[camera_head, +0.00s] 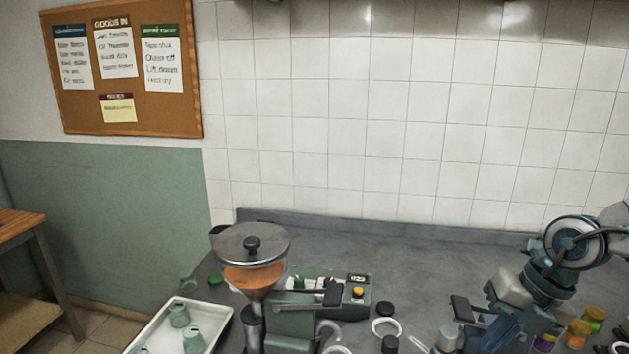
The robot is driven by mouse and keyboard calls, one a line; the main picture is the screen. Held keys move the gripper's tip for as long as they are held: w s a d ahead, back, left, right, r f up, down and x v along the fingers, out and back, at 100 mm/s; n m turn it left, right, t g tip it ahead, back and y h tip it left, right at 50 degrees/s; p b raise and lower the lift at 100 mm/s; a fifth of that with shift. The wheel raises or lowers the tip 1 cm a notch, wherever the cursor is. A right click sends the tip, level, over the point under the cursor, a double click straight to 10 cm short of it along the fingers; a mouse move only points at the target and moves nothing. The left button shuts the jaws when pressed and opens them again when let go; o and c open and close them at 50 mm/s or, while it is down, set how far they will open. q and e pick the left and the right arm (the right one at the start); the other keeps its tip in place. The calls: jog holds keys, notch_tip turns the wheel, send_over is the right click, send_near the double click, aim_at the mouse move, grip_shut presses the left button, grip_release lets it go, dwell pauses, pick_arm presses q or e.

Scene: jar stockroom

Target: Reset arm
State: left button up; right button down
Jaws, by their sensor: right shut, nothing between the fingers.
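My right arm comes in from the right edge, and its gripper (468,314) is low over the grey counter (420,262) at the lower right. The gripper looks shut, with nothing seen held in it. Its wrist and blue-grey links partly hide small jars behind and below it. My left arm and gripper are not in view.
A green machine (293,304) with a lidded orange hopper (252,277) stands mid-counter. A white tray (217,328) with green jars is to its left. White rings (386,327), dark lids and colourful-capped jars (578,333) lie around. The back counter is clear.

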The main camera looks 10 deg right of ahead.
jog(key=w+a+f+m+t+y, duration=0.25)
jog(key=w+m+t+y, duration=0.3)
jog(key=m+t, duration=0.35)
jog(key=s+d+f+m+t+h, duration=0.45)
jog(key=d+f+m+h, duration=0.35)
jog(key=f+m+h, duration=0.5)
jog(key=s+a+f+m+g+y, duration=0.1)
jog(key=s+a+f+m+g, duration=0.3)
jog(key=s+a+f+g, duration=0.4)
jog(key=s+a+f+m+g+y, duration=0.25)
jog(key=s+f+m, duration=0.35)
jog(key=s, duration=0.5)
notch_tip(320, 180, down, 32)
jog(key=d+g, duration=0.2)
jog(key=s+d+f+g, duration=0.1)
jog(key=s+f, duration=1.7)
jog(key=shift+s+d+f+n+h, duration=0.15)
jog(key=shift+s+f+n+h, duration=0.05)
jog(key=shift+f+n+h, duration=0.1)
